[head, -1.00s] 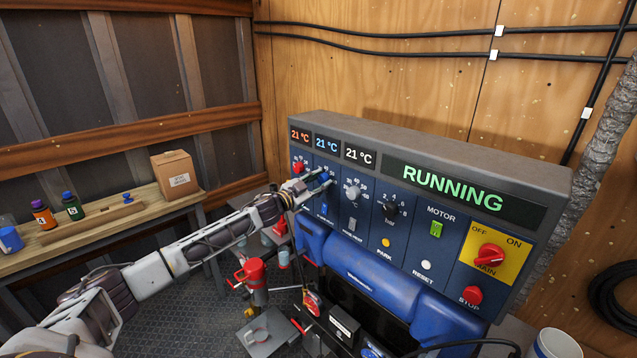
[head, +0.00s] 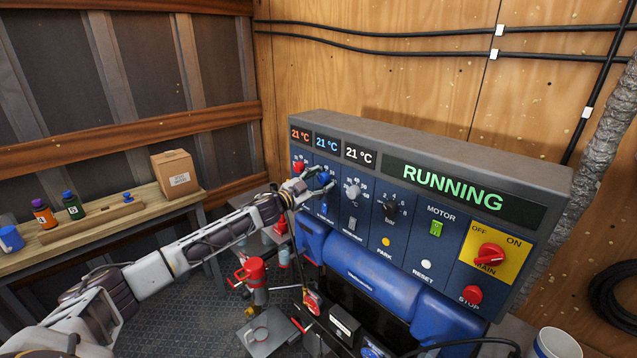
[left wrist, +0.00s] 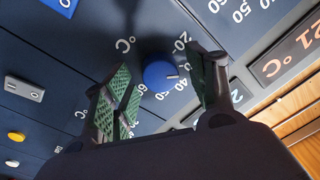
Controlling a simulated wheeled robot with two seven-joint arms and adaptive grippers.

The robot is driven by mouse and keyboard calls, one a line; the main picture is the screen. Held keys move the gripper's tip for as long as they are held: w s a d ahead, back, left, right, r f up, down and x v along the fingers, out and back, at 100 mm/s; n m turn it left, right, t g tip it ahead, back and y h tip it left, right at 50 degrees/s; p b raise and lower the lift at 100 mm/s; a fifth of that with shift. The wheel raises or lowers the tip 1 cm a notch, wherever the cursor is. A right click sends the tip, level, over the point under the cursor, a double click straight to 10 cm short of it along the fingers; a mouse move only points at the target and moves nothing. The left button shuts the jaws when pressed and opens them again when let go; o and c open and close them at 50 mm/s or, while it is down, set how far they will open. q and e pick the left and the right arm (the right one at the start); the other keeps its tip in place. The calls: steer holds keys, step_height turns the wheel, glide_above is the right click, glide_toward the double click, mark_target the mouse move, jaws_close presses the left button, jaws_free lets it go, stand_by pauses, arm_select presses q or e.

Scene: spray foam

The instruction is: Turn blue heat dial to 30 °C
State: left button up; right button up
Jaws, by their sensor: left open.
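The blue heat dial (head: 324,178) is on the blue control panel, under the blue-digit display (head: 327,144) reading 21 °C. My left gripper (head: 317,179) is at the dial. In the left wrist view its green-padded fingers (left wrist: 165,86) are open, one on each side of the dial, with visible gaps.
A red dial (head: 298,167) is close on the left and a grey dial (head: 353,192) on the right. The panel also has a black bar dial (head: 391,208), a green motor switch (head: 436,229) and a red main switch (head: 489,255). The running display (head: 452,189) is lit.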

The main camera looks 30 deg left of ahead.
arm_select(q)
steer(key=shift+s, duration=0.15)
steer(key=shift+s+a, duration=0.1)
steer(key=v, duration=1.1)
steer(key=shift+s, duration=0.2)
stand_by(1.4)
steer(key=shift+a+m, duration=0.1)
steer(key=shift+m, duration=0.2)
stand_by(0.6)
